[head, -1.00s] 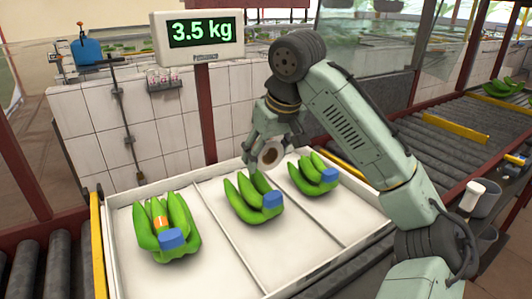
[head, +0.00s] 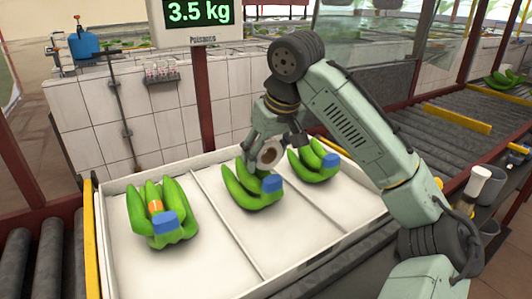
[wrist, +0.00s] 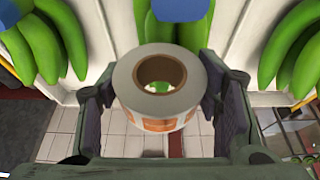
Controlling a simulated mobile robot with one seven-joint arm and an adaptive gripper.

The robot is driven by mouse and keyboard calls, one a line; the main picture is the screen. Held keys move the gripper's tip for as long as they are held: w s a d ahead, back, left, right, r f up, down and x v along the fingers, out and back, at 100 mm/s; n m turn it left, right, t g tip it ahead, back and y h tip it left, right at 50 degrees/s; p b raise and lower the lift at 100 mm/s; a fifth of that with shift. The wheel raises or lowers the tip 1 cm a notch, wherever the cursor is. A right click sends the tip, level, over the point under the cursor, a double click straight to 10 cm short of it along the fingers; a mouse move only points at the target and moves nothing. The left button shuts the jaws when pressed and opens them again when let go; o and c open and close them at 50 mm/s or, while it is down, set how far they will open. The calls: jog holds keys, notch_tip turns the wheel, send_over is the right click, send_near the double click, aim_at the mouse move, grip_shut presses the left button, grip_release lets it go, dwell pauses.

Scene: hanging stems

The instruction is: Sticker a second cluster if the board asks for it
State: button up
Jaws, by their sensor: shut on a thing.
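My gripper (head: 272,148) is shut on a white sticker roll (head: 269,156) with a brown core. In the wrist view the roll (wrist: 160,110) sits between the fingers (wrist: 158,108), with orange stickers on its side. The roll is just above and behind the middle banana cluster (head: 243,190); I cannot tell if they touch. The left cluster (head: 172,224) bears an orange sticker (head: 154,206). The right cluster (head: 305,165) shows no sticker, nor does the visible part of the middle one. Each cluster has a blue cap. The board (head: 197,14) reads 3.5 kg.
The clusters lie in separate compartments of a white tray (head: 118,269). Rollers (head: 50,260) lie at left and a conveyor (head: 440,138) at right. A cup and bottle (head: 478,182) stand right of my arm. A tiled wall (head: 165,120) is behind the tray.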

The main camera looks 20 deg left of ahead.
jog(key=shift+f, duration=0.35)
dwell(2.2)
notch_tip(320, 180, up, 9)
jog(key=p, duration=0.9)
jog(key=shift+r, duration=0.15)
